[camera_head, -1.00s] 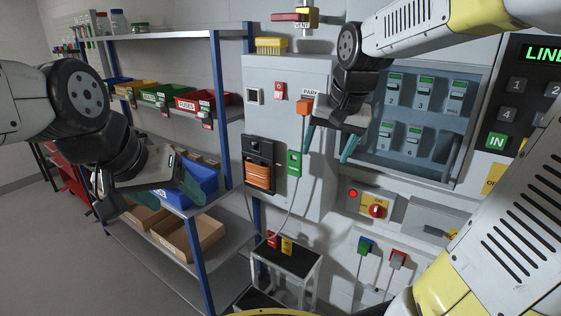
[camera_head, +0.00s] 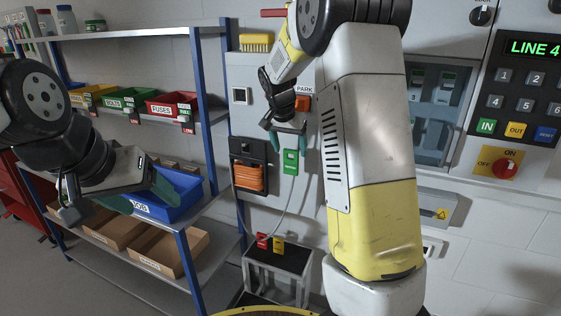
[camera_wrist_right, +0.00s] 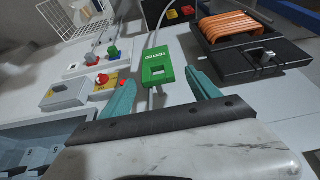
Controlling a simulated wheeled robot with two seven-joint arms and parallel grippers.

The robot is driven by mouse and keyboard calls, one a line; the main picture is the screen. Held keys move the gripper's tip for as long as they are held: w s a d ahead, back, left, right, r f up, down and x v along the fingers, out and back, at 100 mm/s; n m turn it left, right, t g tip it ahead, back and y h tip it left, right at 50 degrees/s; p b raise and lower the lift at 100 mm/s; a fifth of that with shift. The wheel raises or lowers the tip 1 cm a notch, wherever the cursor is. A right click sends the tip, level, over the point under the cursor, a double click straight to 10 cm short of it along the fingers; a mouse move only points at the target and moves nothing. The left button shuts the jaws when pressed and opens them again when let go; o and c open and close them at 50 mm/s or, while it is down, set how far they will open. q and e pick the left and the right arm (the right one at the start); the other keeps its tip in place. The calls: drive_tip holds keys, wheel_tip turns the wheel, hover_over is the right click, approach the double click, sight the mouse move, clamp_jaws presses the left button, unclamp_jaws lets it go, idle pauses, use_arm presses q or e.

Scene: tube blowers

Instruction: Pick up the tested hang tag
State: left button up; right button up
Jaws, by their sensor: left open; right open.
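The green tested hang tag (camera_head: 290,161) hangs by a thin cord or cable on the grey panel in the head view. In the right wrist view the tag (camera_wrist_right: 158,66) reads TESTED and shows between and beyond the two teal fingertips. My right gripper (camera_head: 289,147) is open and empty, just above the tag in the head view. I cannot tell the remaining distance to the tag. My left gripper (camera_head: 148,201) is open and empty in front of the shelves, well away from the tag.
A small stand (camera_head: 277,262) with red and yellow tags is below. A shelf rack with coloured bins (camera_head: 173,103) stands at left.

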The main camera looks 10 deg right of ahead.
drive_tip(key=shift+x, duration=1.45)
drive_tip(key=shift+d, duration=0.1)
drive_tip(key=c, duration=1.4)
drive_tip(key=shift+s+r, duration=0.1)
drive_tip(key=shift+r, duration=0.05)
drive_tip(key=shift+s+r, duration=0.1)
drive_tip(key=shift+r, duration=0.05)
drive_tip(key=s+a+r, duration=0.7)
drive_tip(key=s+a, duration=0.1)
drive_tip(key=s, duration=0.3)
drive_tip(key=shift+s+r, duration=0.15)
drive_tip(key=shift+r, duration=0.1)
